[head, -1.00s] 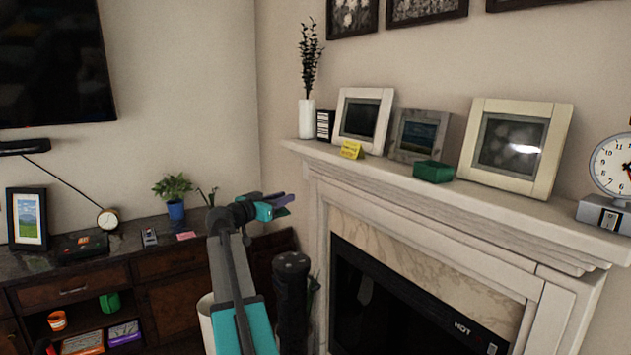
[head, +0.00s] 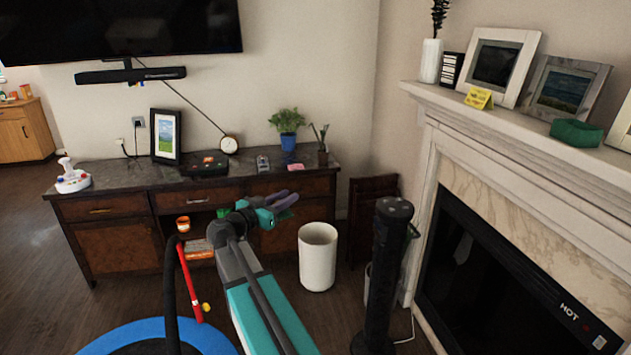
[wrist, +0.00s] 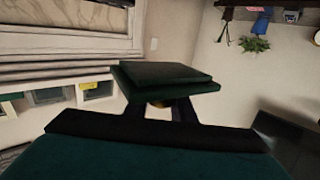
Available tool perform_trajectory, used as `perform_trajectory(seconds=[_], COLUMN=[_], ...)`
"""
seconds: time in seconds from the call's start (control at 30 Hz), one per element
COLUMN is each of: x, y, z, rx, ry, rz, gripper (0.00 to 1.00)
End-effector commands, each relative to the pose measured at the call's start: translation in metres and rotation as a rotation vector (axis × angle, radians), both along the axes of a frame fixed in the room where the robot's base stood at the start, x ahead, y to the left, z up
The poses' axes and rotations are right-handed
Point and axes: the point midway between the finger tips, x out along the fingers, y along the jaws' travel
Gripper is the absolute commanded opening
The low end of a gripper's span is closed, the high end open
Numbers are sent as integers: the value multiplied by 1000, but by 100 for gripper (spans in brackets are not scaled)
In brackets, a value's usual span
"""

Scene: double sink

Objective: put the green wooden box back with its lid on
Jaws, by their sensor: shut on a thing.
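My gripper (head: 292,198) is out in front of the sideboard in the head view, left of the mantel and well away from it. In the wrist view its dark fingers (wrist: 163,112) are shut on a dark green, flat, square lid (wrist: 165,77). A small yellowish part shows between the fingers under the lid. The lid cannot be made out clearly in the head view. The green wooden box (head: 577,134) stands on the mantel shelf at the right, in front of the picture frames. I cannot tell what is inside it.
The white mantel (head: 500,120) also carries a yellow note card (head: 479,98), picture frames (head: 566,88) and a white vase (head: 431,61). A black tower (head: 384,270) and a white bin (head: 318,257) stand on the floor. The sideboard (head: 110,207) holds a plant, clock and frame.

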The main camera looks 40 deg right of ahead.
Motion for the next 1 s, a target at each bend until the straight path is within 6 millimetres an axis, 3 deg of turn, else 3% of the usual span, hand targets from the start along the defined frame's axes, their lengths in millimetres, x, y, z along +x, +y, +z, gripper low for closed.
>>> perform_trajectory(seconds=[0.1,0.47,1.0], x=[7,15,-12], y=[43,160,320], z=[-17,-60,-111], rx=[1,1,0], ry=[2,2,2], rz=[45,176,384], gripper=[0,0,0])
